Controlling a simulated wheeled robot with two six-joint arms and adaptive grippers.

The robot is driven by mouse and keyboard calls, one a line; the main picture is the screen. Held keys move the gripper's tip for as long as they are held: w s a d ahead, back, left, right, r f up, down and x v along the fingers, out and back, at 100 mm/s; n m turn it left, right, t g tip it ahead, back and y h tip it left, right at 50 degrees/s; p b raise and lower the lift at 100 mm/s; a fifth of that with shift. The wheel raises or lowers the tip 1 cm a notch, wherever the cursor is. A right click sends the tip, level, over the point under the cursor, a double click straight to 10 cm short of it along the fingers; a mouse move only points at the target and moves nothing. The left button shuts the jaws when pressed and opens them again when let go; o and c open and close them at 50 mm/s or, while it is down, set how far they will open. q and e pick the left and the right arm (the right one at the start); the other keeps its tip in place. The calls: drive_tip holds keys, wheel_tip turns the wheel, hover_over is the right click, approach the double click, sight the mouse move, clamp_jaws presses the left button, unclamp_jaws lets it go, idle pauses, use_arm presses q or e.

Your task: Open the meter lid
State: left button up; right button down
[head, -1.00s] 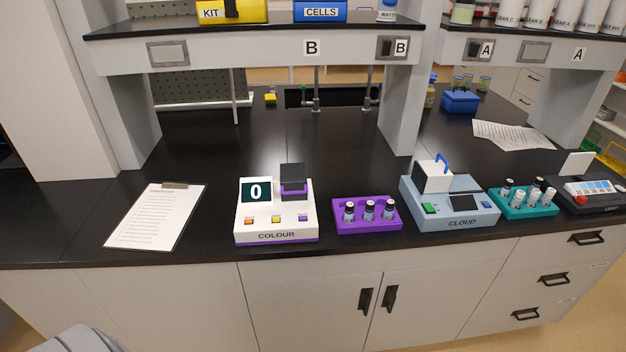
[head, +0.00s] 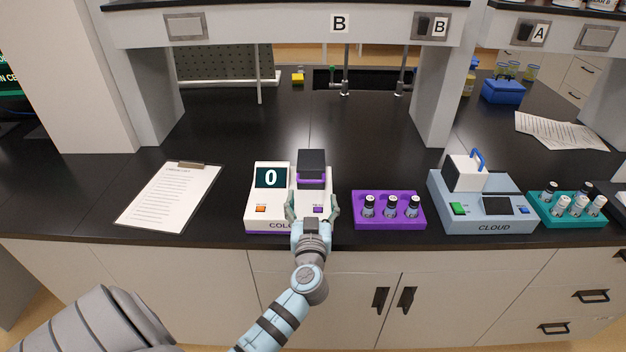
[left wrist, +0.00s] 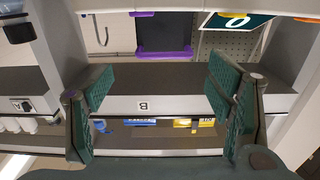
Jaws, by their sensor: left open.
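The COLOUR meter (head: 258,224) is a white box with a purple base edge, a display reading 0 and coloured buttons. Its dark block-like lid (head: 311,162) with a purple bar handle (head: 311,183) is at its back right and looks down. My left gripper (head: 313,208) is open and empty at the meter's front right, its fingers apart in front of the handle and not touching it. In the left wrist view the dark lid (left wrist: 166,27) and purple handle (left wrist: 164,54) lie beyond the open left gripper (left wrist: 160,88). My right gripper is not in view.
A purple rack (head: 390,222) with 3 vials stands right of the meter. Further right are the blue-grey CLOUD meter (head: 480,228) and a teal rack (head: 572,222). A clipboard (head: 170,195) lies at left. A shelf (head: 260,30) spans above; the bench behind the meter is clear.

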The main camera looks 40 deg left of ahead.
sight(312, 182)
use_arm(q)
drive_tip(key=x, duration=0.5)
drive_tip(key=shift+r, duration=0.1)
drive_tip(key=shift+w+a+r, duration=0.1)
drive_tip(key=shift+w+a, duration=0.4)
drive_tip(key=shift+a, duration=0.2)
drive_tip(key=shift+w+a, duration=0.15)
drive_tip(key=shift+w, duration=0.3)
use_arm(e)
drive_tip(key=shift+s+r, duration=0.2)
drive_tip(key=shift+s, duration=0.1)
